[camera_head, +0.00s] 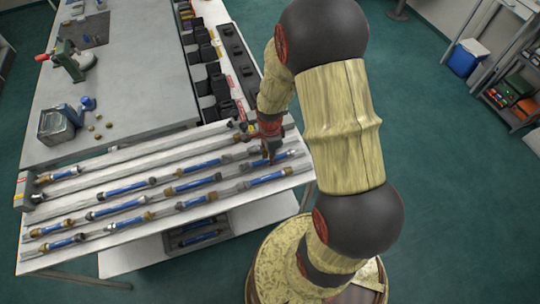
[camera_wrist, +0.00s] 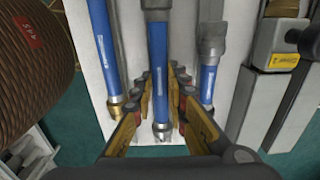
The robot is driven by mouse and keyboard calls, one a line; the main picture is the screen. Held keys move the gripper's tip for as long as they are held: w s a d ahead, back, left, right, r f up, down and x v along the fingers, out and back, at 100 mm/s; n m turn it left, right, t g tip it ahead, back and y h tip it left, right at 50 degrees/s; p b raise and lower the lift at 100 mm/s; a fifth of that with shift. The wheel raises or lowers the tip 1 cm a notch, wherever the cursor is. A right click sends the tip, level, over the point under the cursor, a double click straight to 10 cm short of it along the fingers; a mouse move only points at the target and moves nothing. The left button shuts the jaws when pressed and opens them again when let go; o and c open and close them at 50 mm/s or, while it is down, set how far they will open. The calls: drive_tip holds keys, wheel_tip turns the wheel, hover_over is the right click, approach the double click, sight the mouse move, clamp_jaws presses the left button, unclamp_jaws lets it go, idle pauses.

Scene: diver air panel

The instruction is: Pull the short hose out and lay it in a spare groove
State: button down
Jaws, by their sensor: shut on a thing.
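My gripper (camera_head: 268,150) is at the right end of a pale grooved board (camera_head: 150,150). In the wrist view my gripper (camera_wrist: 158,82) has its fingers on either side of a blue hose (camera_wrist: 157,60) and is shut on it. The hose has a grey fitting at its far end and a silver fitting at its near end. Another blue hose with a brass end (camera_wrist: 105,45) lies to its left, and one with a grey fitting (camera_wrist: 207,85) to its right. Several blue hoses (camera_head: 195,184) lie in the board's grooves. Which is the short hose, I cannot tell.
Bare stretches of groove show along the board's upper side. Black blocks (camera_head: 215,85) stand in a row behind it. A grey bench (camera_head: 130,80) carries a green tool (camera_head: 70,60) and a metal can (camera_head: 62,125). A lower shelf (camera_head: 150,255) sits under the board.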

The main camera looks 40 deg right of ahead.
drive_tip(key=shift+f, duration=0.15)
drive_tip(key=c, duration=1.8)
unclamp_jaws()
drive_tip(key=shift+o, duration=0.6)
wheel_tip(320, 180, up, 12)
